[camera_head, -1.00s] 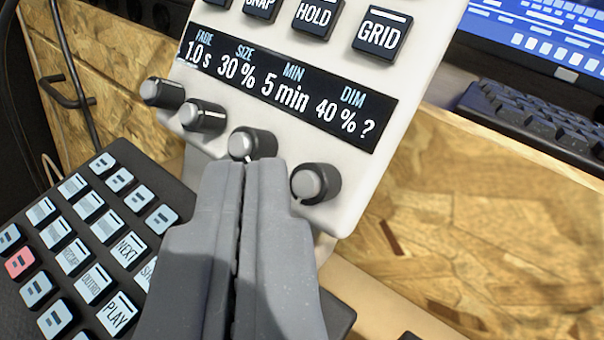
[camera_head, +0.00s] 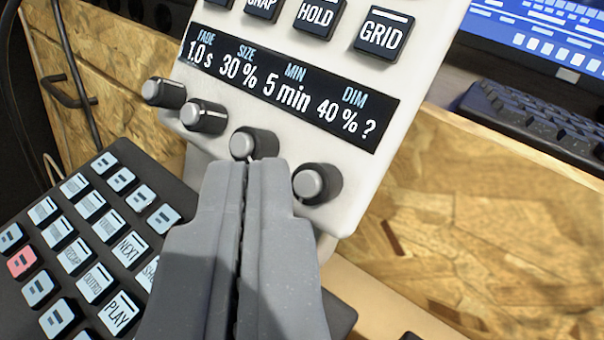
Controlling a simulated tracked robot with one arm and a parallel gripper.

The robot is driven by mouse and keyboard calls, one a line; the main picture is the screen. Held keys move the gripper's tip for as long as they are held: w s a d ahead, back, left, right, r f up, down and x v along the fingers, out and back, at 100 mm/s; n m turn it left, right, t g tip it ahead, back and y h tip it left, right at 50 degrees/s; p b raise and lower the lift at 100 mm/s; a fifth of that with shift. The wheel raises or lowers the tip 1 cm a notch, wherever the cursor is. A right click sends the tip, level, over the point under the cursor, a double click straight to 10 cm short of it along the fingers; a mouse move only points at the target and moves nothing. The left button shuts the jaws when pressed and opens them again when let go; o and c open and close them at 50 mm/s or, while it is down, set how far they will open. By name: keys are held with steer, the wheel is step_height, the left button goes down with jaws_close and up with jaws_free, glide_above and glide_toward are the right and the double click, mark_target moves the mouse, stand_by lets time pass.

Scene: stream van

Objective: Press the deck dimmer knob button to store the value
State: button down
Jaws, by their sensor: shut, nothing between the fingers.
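The white deck panel (camera_head: 350,205) carries a row of knobs under a black display (camera_head: 290,88). The display reads FADE 1.0 s, SIZE 30 %, MIN 5 min and DIM 40 % ?. The dimmer knob (camera_head: 317,184), black with a grey cap, is the rightmost, below DIM. My gripper (camera_head: 248,163) is shut and empty. Its tips appear just below the MIN knob (camera_head: 254,144), left of the dimmer knob, and cover a little of the MIN knob's lower edge. I cannot tell whether they touch it.
Two more knobs, FADE (camera_head: 163,92) and SIZE (camera_head: 203,116), sit to the left. Buttons including HOLD (camera_head: 317,17) and GRID (camera_head: 382,34) are above the display. A black keypad (camera_head: 165,185) lies lower left. A keyboard (camera_head: 535,122) and monitor (camera_head: 545,30) are upper right.

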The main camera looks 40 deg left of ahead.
steer(key=shift+w, duration=0.1)
stand_by(0.5)
steer(key=shift+w+a+f+p, duration=0.1)
steer(key=shift+w+p, duration=0.15)
steer(key=shift+p, duration=0.05)
steer(key=shift+w, duration=0.1)
stand_by(0.4)
steer(key=shift+w+r+p, duration=0.2)
steer(key=shift+w+p, duration=0.05)
steer(key=shift+p, duration=0.05)
stand_by(0.9)
steer(key=shift+s+f, duration=0.15)
steer(key=shift+s, duration=0.2)
stand_by(0.4)
steer(key=shift+s+d+r, duration=0.2)
steer(key=shift+s+r, duration=0.1)
steer(key=shift+s, duration=0.45)
steer(key=shift+s+d+r, duration=0.2)
steer(key=shift+s+r, duration=0.1)
steer(key=shift+s, duration=0.45)
steer(key=shift+s+d+r, duration=0.2)
steer(key=shift+s+r, duration=0.1)
steer(key=shift+s, duration=0.45)
steer(key=shift+w, duration=0.1)
